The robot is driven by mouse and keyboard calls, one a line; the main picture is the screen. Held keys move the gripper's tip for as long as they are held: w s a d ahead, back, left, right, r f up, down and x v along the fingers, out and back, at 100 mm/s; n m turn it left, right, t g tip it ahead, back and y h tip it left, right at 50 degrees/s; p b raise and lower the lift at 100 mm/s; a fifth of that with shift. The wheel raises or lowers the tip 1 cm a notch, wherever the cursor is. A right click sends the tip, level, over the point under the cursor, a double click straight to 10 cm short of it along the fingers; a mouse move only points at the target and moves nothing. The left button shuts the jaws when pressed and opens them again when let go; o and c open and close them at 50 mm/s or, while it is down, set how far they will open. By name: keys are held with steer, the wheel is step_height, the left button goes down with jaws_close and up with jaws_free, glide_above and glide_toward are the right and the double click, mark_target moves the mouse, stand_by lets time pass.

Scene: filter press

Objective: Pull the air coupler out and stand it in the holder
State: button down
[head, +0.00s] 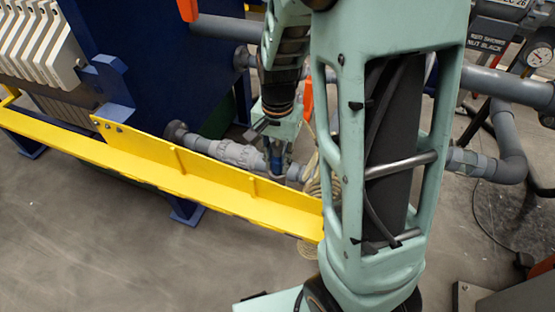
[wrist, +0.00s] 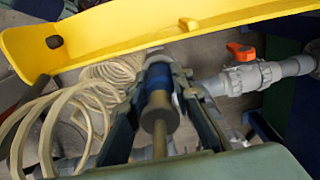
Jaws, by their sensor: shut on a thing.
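The air coupler (wrist: 158,76) shows in the wrist view as a blue sleeve with a grey-brown round end and stem towards the camera. My gripper (wrist: 161,88) has one dark finger on each side of it and is shut on it. In the head view my gripper (head: 276,150) is low beside the grey pipe, behind the yellow beam, partly hidden by my arm. A cream coiled hose (wrist: 62,118) lies beside the coupler at left. Whether the coupler is still seated on a fitting is hidden. I cannot make out the holder in either view.
A yellow beam (head: 180,180) runs across in front of my gripper; it crosses the top of the wrist view (wrist: 150,30). A grey pipe (head: 237,154) and a valve with an orange handle (wrist: 241,52) are close by. A blue press frame (head: 150,60) stands behind.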

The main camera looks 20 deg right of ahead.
steer(key=shift+f+b, duration=0.3)
steer(key=shift+f, duration=0.2)
steer(key=c, duration=1.6)
jaws_free()
